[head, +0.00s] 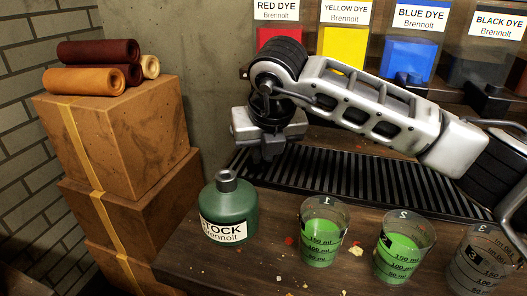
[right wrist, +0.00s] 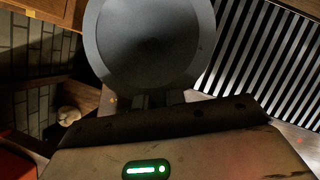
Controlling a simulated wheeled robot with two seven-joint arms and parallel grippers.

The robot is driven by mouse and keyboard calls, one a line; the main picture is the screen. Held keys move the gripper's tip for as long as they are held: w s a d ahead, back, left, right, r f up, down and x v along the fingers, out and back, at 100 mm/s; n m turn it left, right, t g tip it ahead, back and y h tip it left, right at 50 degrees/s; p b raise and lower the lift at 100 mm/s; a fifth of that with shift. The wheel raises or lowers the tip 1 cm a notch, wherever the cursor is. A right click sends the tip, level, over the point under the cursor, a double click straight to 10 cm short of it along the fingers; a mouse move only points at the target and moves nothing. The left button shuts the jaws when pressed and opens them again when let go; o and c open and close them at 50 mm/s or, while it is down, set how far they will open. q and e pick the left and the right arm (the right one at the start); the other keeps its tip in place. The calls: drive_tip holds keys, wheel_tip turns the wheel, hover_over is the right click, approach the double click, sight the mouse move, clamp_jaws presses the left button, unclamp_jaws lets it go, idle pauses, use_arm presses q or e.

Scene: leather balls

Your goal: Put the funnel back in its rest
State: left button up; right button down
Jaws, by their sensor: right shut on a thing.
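The funnel (right wrist: 150,42) shows in the right wrist view as a wide, dark grey round cone with its mouth facing the camera. My right gripper (right wrist: 155,98) is shut on it at the near edge. In the head view my right gripper (head: 268,152) points down over the left end of the slatted grate, behind the green stock bottle. I cannot make out the funnel in the head view; the gripper and wrist seem to hide it. I cannot pick out the funnel's rest in either view. My left gripper is not in view.
The green stock bottle (head: 229,208) stands at the bench's left. Beakers 1 (head: 321,238) and 2 (head: 401,252) hold green liquid; beaker 3 (head: 480,268) looks empty. The slatted grate (head: 350,182) lies behind them. Dye containers (head: 343,48) line the back. Boxes (head: 118,135) with leather rolls stand left.

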idle(0.3)
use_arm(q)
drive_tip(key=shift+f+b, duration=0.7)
use_arm(e)
drive_tip(key=shift+f, duration=0.6)
drive_tip(key=c, duration=1.4)
unclamp_jaws()
drive_tip(key=shift+s+r, duration=0.2)
drive_tip(key=shift+r, duration=0.5)
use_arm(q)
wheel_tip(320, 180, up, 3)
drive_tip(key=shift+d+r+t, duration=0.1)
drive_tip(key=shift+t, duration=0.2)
use_arm(e)
drive_tip(key=v, duration=1.4)
drive_tip(key=shift+s+d+r, duration=0.1)
drive_tip(key=shift+s+r, duration=0.1)
drive_tip(key=shift+s, duration=0.05)
